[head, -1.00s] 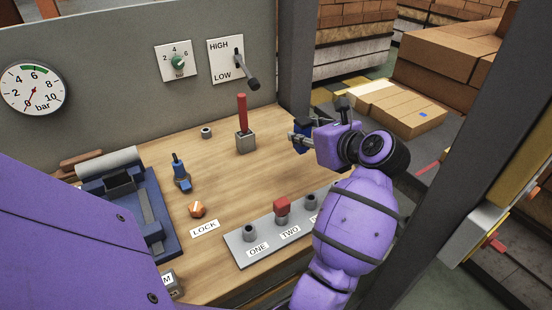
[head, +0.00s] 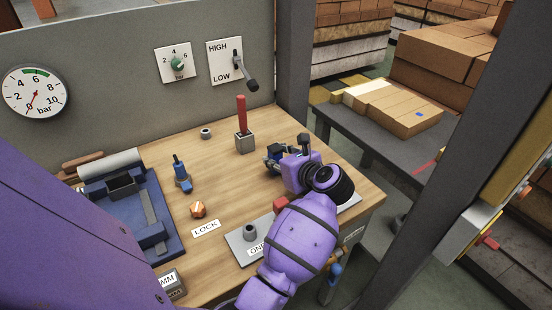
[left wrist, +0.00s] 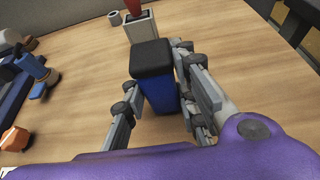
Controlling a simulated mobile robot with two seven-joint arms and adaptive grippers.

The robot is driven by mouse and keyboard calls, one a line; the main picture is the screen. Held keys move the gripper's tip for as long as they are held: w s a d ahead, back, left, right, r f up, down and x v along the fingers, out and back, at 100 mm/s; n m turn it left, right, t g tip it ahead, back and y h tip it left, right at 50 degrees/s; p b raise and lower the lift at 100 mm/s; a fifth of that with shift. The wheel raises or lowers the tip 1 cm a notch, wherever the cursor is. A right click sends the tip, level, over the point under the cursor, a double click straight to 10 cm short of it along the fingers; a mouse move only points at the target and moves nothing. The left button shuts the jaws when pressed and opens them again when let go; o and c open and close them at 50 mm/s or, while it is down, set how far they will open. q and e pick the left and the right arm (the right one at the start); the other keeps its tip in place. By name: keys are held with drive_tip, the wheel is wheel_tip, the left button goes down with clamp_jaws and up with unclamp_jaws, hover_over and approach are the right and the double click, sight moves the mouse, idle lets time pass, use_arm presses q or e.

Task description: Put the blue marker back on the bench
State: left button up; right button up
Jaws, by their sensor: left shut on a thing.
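The blue marker, a blocky blue piece with a black top, shows in the left wrist view (left wrist: 160,92). It stands between the fingers of my left gripper (left wrist: 158,98), which is shut on it. In the head view my left gripper (head: 274,160) is over the right part of the wooden bench (head: 222,180), in front and to the right of the red lever. The marker is small and partly hidden there. Whether its lower end touches the bench I cannot tell. My right gripper is not in view.
A red lever (head: 241,112) on a grey block stands behind the gripper. A grey strip (head: 240,254) with posts lies in front, partly behind my arm. A blue fixture (head: 132,210), a blue-black valve (head: 181,172) and an orange knob (head: 198,210) stand left. Bare wood lies between.

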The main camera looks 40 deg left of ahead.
use_arm(q)
drive_tip(key=shift+f, duration=0.15)
drive_tip(key=o, duration=0.9)
drive_tip(key=shift+d+r, duration=0.15)
drive_tip(key=shift+r, duration=0.15)
drive_tip(key=b+v, duration=0.1)
drive_tip(key=v, duration=0.9)
drive_tip(key=shift+s+d+b, duration=0.2)
drive_tip(key=shift+d+b, duration=0.1)
drive_tip(key=shift+s+d+r, duration=0.2)
drive_tip(key=shift+d+r, duration=0.1)
drive_tip(key=shift+d, duration=0.15)
